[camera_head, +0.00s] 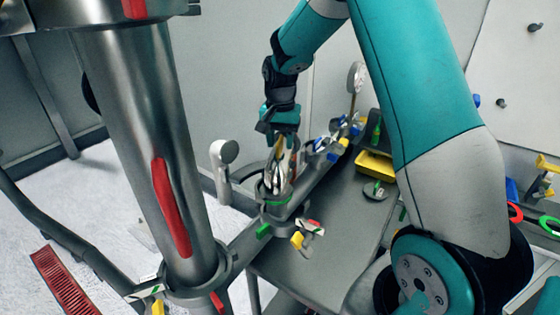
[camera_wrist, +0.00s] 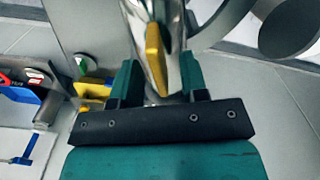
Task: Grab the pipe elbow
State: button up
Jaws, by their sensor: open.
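A shiny metal piece that looks like the pipe elbow (camera_head: 278,182) stands in a ring fitting with a green band (camera_head: 274,199). A yellow part (camera_wrist: 156,58) lies along its front. My gripper (camera_head: 281,138) hangs pointing down right above it. In the wrist view my open gripper (camera_wrist: 160,80) has one finger on each side of the shiny metal (camera_wrist: 175,45). The lower end of the metal is hidden, and I cannot tell whether either finger touches it.
A thick steel column (camera_head: 150,130) with a red strip stands at the left. A grey table (camera_head: 335,215) holds a yellow tray (camera_head: 374,166) and valves with coloured handles. A round-headed post (camera_head: 224,153) stands left of the fitting. A wall rises behind.

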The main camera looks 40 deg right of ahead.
jog(key=shift+c, duration=0.4)
grip_shut()
jog(key=shift+r, duration=0.1)
dwell(0.8)
